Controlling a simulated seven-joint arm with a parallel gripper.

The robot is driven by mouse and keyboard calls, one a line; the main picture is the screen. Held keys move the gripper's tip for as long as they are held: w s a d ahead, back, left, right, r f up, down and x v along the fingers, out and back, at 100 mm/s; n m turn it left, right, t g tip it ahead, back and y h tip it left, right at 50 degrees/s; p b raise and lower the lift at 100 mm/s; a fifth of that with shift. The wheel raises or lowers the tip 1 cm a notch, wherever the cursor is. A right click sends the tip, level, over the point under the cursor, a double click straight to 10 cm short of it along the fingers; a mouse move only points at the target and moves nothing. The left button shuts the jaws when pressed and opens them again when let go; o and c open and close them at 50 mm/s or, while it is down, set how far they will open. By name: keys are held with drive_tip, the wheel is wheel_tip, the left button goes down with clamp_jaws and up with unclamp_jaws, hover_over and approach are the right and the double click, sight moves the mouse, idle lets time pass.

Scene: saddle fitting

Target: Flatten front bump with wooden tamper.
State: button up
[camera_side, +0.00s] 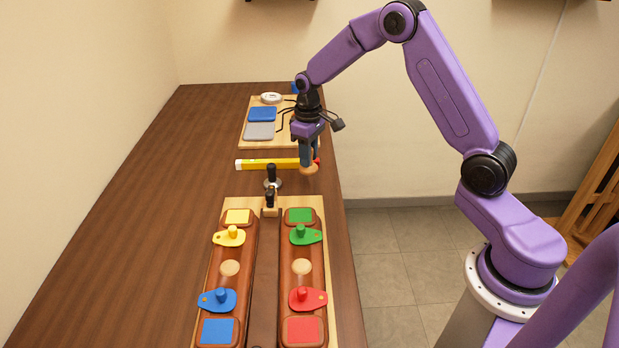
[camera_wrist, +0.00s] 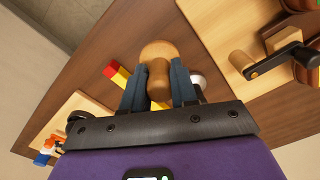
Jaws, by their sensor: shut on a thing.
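The wooden tamper (camera_side: 309,170) is between the fingers of my gripper (camera_side: 308,156), its round tan end pointing down. In the wrist view the tamper (camera_wrist: 157,78) shows a round head and narrower neck between the blue fingers of my gripper (camera_wrist: 157,84), which are shut on it. It hangs beyond the far end of the saddle board (camera_side: 315,206), near the table's right edge. Two long brown saddle panels lie on the board, the left one (camera_side: 215,285) and the right one (camera_side: 318,275). Each has a tan round patch mid-length, left (camera_side: 229,268) and right (camera_side: 302,267). I cannot tell which is the front bump.
A yellow bar with a red end (camera_side: 262,165) lies behind the tamper. A black-handled tool (camera_side: 272,174) and a black clamp (camera_side: 269,198) stand near the board's far end. Yellow, green, blue and red knobbed tabs sit on the panels. A far tray (camera_side: 247,138) holds pads. The left tabletop is clear.

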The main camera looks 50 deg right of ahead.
wheel_tip(320, 180, up, 12)
drive_tip(key=s+a+n, duration=0.6)
drive_tip(key=s+a, duration=1.4)
drive_tip(key=a, duration=0.5)
drive_tip(key=shift+s+d+f, duration=0.1)
drive_tip(key=shift+s+f, duration=0.1)
drive_tip(key=shift+f, duration=1.3)
drive_tip(key=shift+s+a+f, duration=0.1)
drive_tip(key=shift+s+f, duration=0.15)
drive_tip(key=shift+f, duration=1.2)
drive_tip(key=shift+s+d+f, duration=0.1)
drive_tip(key=shift+s+f, duration=0.1)
drive_tip(key=shift+f, duration=1.3)
drive_tip(key=shift+f, duration=1.1)
